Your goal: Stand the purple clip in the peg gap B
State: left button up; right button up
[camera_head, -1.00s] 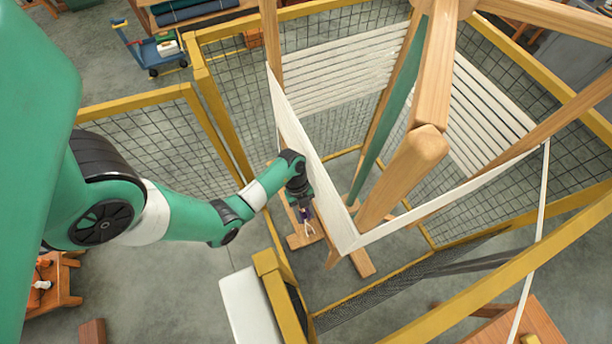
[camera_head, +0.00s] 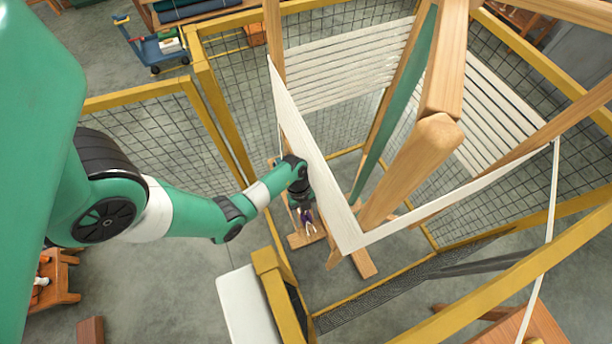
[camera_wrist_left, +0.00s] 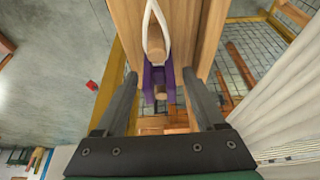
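The purple clip (camera_wrist_left: 147,82) shows in the wrist view as purple parts on the wooden post, between a larger peg (camera_wrist_left: 155,52) and a smaller peg (camera_wrist_left: 160,92). My left gripper (camera_wrist_left: 160,76) is open, with one finger on each side of the clip and a visible space on both sides. In the head view the left gripper (camera_head: 304,208) is low beside the wooden frame, with a bit of purple at its tip. No letter B is legible, so I cannot tell which gap this is. My right gripper is out of view.
A white yarn loop (camera_wrist_left: 147,20) hangs around the larger peg. White yarn strands (camera_head: 345,70) span the tall wooden frame (camera_head: 410,170) close to my left arm. Yellow-framed mesh fencing (camera_head: 196,80) surrounds the frame.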

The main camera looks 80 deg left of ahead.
pick_arm(q)
jog(key=shift+r, duration=0.35)
jog(key=p+v, duration=0.3)
jog(key=v, duration=0.8)
jog(key=shift+a+r+p, duration=0.2)
jog(key=shift+r+p, duration=0.05)
jog(key=shift+p, duration=0.1)
